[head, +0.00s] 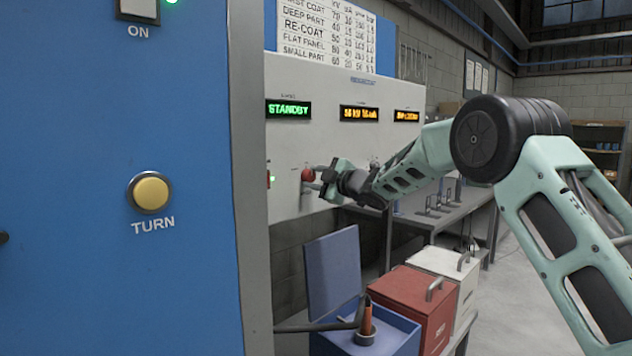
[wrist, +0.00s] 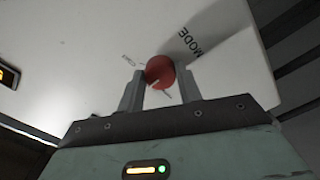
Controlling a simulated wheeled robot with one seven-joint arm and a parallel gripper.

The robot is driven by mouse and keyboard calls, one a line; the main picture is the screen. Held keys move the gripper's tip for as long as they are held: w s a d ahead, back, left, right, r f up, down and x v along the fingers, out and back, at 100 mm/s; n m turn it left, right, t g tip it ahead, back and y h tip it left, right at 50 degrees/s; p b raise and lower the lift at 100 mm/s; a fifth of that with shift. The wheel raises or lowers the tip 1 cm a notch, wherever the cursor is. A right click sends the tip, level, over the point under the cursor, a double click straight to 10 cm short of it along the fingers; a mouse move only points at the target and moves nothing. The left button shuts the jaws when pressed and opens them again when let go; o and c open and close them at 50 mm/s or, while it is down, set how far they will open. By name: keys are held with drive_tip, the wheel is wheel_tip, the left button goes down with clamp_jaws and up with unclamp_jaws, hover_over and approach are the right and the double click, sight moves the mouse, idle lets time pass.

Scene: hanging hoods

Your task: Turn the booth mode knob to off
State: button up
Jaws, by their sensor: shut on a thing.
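The mode knob is a red round knob (head: 308,174) on the face of the white control panel (head: 287,152). My gripper (head: 322,178) reaches it from the right and is shut on it. A green display (head: 288,110) on the panel reads STANDBY.
A blue cabinet (head: 110,270) with a yellow TURN button (head: 149,193) fills the left. A grey bench (head: 425,213) is behind my arm.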

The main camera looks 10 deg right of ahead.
drive_tip(key=o, duration=1)
drive_tip(key=shift+s, duration=0.1)
drive_tip(key=b+v, duration=0.4)
drive_tip(key=v, duration=1.3)
drive_tip(key=shift+s, duration=0.1)
